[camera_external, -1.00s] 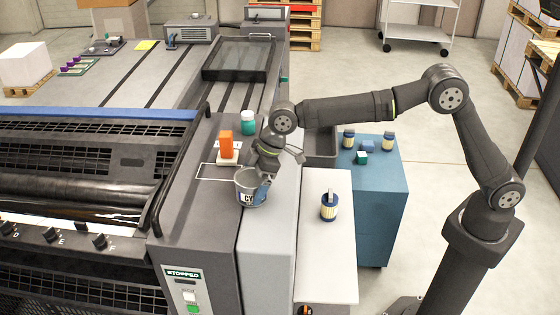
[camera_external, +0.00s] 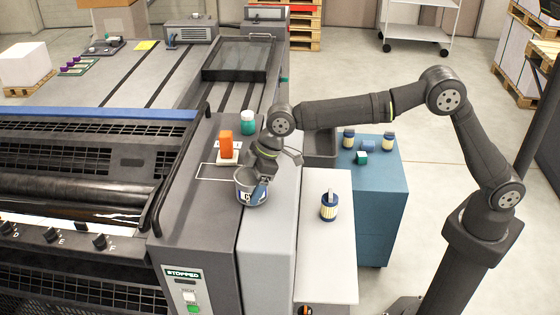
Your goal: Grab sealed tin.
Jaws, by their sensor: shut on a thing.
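My gripper (camera_external: 262,182) is shut on the right side of a grey tin (camera_external: 242,190) with a white letter label. The tin is upright, over the grey ledge of the press; I cannot tell whether it touches the ledge. Its top looks open, and the gripper partly hides it and its label. Similar small tins stand on the blue cabinet, one at left (camera_external: 348,138) and one at right (camera_external: 388,142). Which tin counts as the sealed one is not clear.
An orange block (camera_external: 226,145) on a pale base and a teal jar with a white lid (camera_external: 248,124) stand behind the held tin. A dark bin (camera_external: 321,150) lies beyond the white top (camera_external: 325,265). The press's black handle (camera_external: 178,180) rises at left.

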